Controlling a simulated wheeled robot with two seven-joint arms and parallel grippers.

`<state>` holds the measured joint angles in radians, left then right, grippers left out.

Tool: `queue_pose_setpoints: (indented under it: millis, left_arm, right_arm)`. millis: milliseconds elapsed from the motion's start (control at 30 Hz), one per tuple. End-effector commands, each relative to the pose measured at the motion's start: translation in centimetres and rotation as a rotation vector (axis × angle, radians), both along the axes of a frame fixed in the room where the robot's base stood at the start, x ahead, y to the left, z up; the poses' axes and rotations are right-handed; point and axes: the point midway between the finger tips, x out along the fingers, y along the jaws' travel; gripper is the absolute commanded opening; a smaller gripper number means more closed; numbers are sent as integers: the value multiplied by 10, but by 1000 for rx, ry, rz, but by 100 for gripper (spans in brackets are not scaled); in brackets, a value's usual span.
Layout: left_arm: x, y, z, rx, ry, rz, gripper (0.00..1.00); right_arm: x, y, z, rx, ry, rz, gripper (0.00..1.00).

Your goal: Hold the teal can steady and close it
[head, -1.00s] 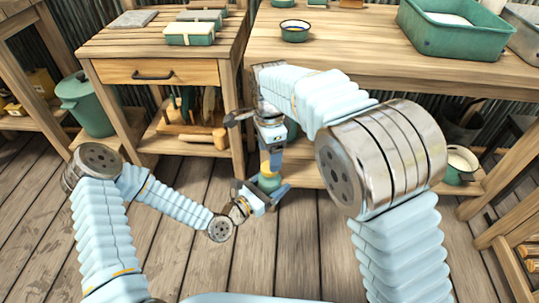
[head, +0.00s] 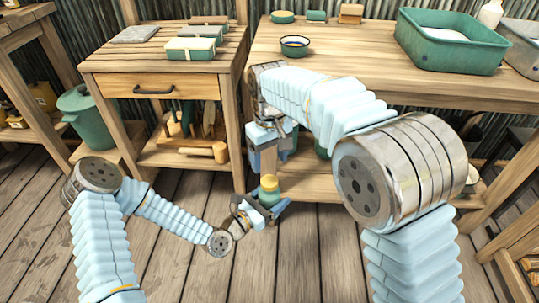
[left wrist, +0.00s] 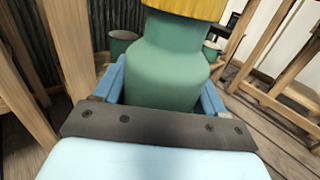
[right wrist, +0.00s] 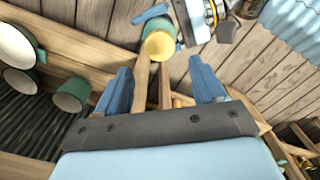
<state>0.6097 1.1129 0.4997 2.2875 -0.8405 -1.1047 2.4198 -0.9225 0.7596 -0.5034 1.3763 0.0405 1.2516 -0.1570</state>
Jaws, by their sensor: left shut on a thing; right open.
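The teal can (head: 268,196) stands between the fingers of my left gripper (head: 266,208), which is shut on its body. In the left wrist view its teal body (left wrist: 165,75) fills the middle, between the blue fingers. A yellow lid (head: 269,182) sits on top of the can; its edge shows at the top of the left wrist view (left wrist: 190,8). I cannot tell how tightly it is seated. My right gripper (head: 268,150) is open and empty, above the can and apart from it. In the right wrist view the round lid (right wrist: 159,46) lies beyond the open fingers.
A wooden bench (head: 350,70) stands ahead, with a teal basin (head: 450,42) and a small bowl (head: 295,45). A side table (head: 120,62) with a drawer stands at left, near a green bucket (head: 90,115). Teal mugs (right wrist: 72,94) stand below the bench. The floor ahead is clear.

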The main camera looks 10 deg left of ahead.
Motion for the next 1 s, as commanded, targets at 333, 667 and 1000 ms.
queue_pose_setpoints:
  millis: [333, 667, 1000]
  left_arm:
    - [0, 0, 1, -1, -1, 0, 0]
    - [0, 0, 0, -1, -1, 0, 0]
    - [0, 0, 1, -1, -1, 0, 0]
  right_arm:
    - [0, -1, 3, 0, -1, 162, 69]
    - [0, 0, -7, -1, 1, 160, 69]
    - [0, 0, -58, -2, 1, 160, 69]
